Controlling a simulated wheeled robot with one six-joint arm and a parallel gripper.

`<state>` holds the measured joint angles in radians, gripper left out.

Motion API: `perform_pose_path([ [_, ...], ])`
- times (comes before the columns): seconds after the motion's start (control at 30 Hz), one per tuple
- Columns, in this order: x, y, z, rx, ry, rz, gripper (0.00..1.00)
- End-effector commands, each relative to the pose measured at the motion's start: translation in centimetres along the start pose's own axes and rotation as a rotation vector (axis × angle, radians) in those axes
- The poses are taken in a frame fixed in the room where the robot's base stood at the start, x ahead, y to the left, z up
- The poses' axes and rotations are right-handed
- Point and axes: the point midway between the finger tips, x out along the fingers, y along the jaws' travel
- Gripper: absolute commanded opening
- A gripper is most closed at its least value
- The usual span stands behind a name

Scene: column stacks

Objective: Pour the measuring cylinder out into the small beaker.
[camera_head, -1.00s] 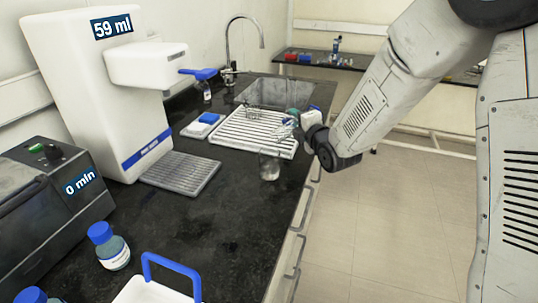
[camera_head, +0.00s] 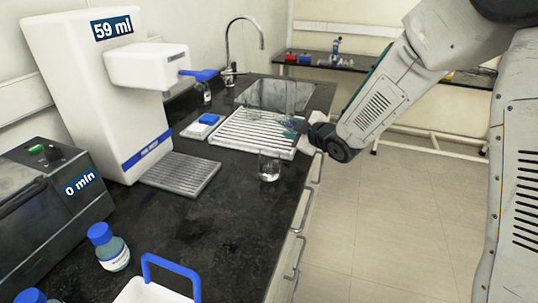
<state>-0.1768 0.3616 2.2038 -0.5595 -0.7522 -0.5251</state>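A small clear glass beaker (camera_head: 269,166) stands upright on the black bench, in front of the white ribbed drying rack near the bench's right edge. My gripper (camera_head: 293,127) is beyond the beaker and slightly right of it, over the right side of the rack. It is small and partly hidden by my wrist, so I cannot tell whether its fingers are open or shut. A faint, clear, upright shape at the gripper looks like the measuring cylinder (camera_head: 290,99). Its outline is hard to make out, and I cannot tell its contents or whether it is gripped.
The drying rack (camera_head: 232,133) lies before the sink (camera_head: 275,94). A white dispenser (camera_head: 95,90) reading 59 ml and a dark device (camera_head: 50,190) reading 0 min stand left. A blue-capped bottle (camera_head: 108,247) and a blue-handled carrier (camera_head: 150,291) are in front.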

Motion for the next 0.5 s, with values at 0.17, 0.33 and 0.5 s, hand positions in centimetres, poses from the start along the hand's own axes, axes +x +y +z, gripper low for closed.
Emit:
perform_pose_path([
  [0.17,-0.12,-0.24,-0.55,0.13,0.018,-0.042,0.0],
  [0.33,-0.12,-0.01,-0.41,0.254,0.035,-0.079,0.0],
  [0.5,-0.06,0.02,-0.41,0.383,0.054,-0.12,0.0],
])
